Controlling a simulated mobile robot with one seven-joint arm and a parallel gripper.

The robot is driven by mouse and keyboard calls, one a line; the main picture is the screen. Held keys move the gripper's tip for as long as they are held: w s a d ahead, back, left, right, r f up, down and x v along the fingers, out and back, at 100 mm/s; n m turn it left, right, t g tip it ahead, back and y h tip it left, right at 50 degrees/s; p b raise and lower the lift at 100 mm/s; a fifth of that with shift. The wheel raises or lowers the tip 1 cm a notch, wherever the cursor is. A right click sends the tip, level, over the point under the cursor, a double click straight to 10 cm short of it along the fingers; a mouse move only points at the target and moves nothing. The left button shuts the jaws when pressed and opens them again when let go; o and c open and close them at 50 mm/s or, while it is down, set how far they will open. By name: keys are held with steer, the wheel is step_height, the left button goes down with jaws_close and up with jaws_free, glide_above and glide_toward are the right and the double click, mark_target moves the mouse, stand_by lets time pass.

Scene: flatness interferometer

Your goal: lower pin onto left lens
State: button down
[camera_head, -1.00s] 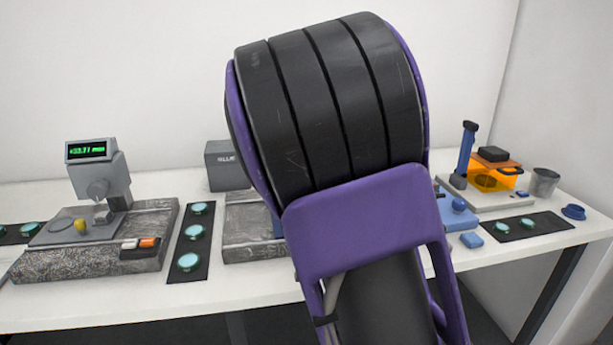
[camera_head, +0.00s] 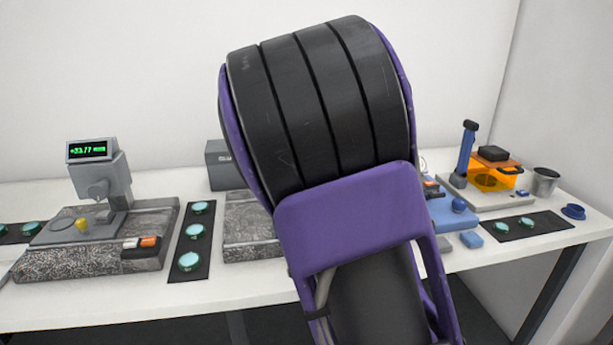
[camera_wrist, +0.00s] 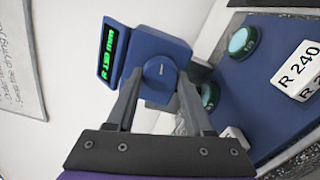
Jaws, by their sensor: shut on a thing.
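In the wrist view a blue gauge head (camera_wrist: 150,50) with a green display (camera_wrist: 108,52) carries a round blue knob (camera_wrist: 160,72). My gripper (camera_wrist: 158,82) is shut on this knob, one finger on each side. Two teal lenses stand on a dark blue plate (camera_wrist: 285,120): one lens (camera_wrist: 242,40) is in clear view, the other lens (camera_wrist: 208,97) is close beside the gauge head and partly hidden by a finger. I cannot see the pin tip or tell whether it touches a lens. In the head view my arm hides my gripper and most of this station.
White labels (camera_wrist: 297,65) lie on the plate beside the lenses. In the head view a grey gauge (camera_head: 98,175) on a granite base stands left, with a dark lens strip (camera_head: 182,265) beside it. An orange box (camera_head: 492,177) and a metal cup (camera_head: 544,180) stand right.

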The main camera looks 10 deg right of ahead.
steer(key=shift+r, duration=0.1)
stand_by(0.3)
steer(key=shift+c, duration=1.4)
jaws_free()
